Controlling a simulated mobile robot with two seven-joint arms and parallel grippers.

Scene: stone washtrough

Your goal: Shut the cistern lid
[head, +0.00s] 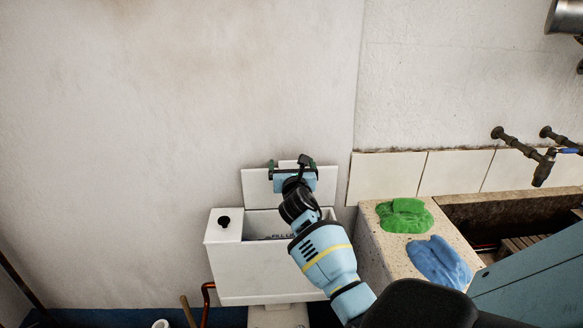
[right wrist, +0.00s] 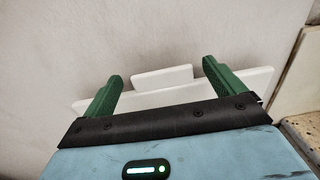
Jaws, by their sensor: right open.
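The white cistern (head: 255,278) stands against the wall, open at the top. Its lid (head: 257,190) is raised, standing up at the back of the opening. In the right wrist view the lid (right wrist: 140,101) shows as a white slab with a narrower raised tab (right wrist: 162,77). My right gripper (head: 292,164) is open at the lid's upper edge. In the right wrist view its green fingers (right wrist: 162,72) stand either side of the tab; contact cannot be told. My forearm hides part of the lid and the opening. My left gripper is out of view.
A black knob (head: 223,222) sits on the cistern's left top. A stone washtrough (head: 383,248) stands close on the right, with a green cloth (head: 404,215) and a blue cloth (head: 438,262) on it. Pipes and a tap (head: 543,172) jut from the wall. The wall at left is bare.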

